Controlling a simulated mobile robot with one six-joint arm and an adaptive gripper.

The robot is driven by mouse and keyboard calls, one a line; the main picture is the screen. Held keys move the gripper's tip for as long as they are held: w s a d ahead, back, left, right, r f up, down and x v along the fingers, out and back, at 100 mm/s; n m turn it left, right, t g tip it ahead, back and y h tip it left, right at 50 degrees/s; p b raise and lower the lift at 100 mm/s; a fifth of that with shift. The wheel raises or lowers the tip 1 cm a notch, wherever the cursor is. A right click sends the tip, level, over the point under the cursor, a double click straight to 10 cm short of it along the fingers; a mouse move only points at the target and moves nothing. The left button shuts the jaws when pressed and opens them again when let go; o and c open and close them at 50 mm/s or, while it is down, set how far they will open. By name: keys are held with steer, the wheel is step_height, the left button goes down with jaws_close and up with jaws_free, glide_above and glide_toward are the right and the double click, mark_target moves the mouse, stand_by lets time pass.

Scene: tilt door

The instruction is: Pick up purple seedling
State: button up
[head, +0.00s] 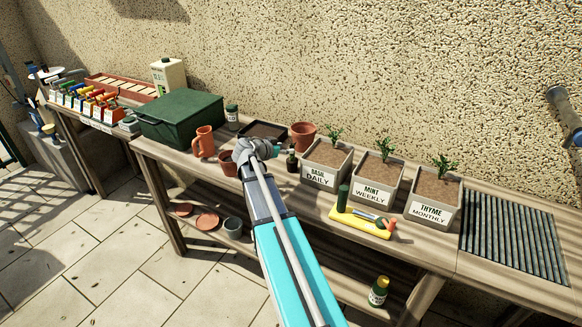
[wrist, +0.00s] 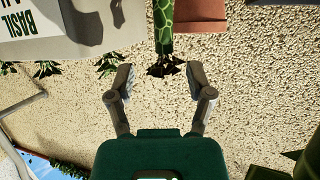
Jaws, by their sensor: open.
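The seedling, with dark purplish leaves (wrist: 166,68) above a green patterned base (wrist: 163,26), shows at the top middle of the wrist view, which appears upside down. In the head view a small dark plant (head: 291,161) stands on the bench just left of the basil planter, partly hidden by my gripper. My gripper (wrist: 160,80) is open and empty. Its two fingers stand apart, one on each side of the leaves in the picture. I cannot tell how deep the leaves lie between them. My arm covers part of the bench in the head view.
The basil planter (head: 326,181) stands close on the right, with the mint (head: 378,192) and thyme (head: 433,213) planters beyond. A terracotta pot (head: 303,134) and a black tray (head: 263,131) are behind. A green box (head: 180,117) is left. A yellow tool tray (head: 361,222) lies in front.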

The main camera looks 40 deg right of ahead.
mark_target(291, 147)
steer(key=shift+d, duration=0.1)
steer(key=b+x, duration=0.1)
steer(key=x, duration=0.3)
steer(key=shift+w+d+f+b, duration=0.1)
steer(key=shift+w+f+b, duration=0.1)
steer(key=shift+b, duration=0.15)
steer(key=shift+d, duration=0.35)
jaws_close()
stand_by(0.3)
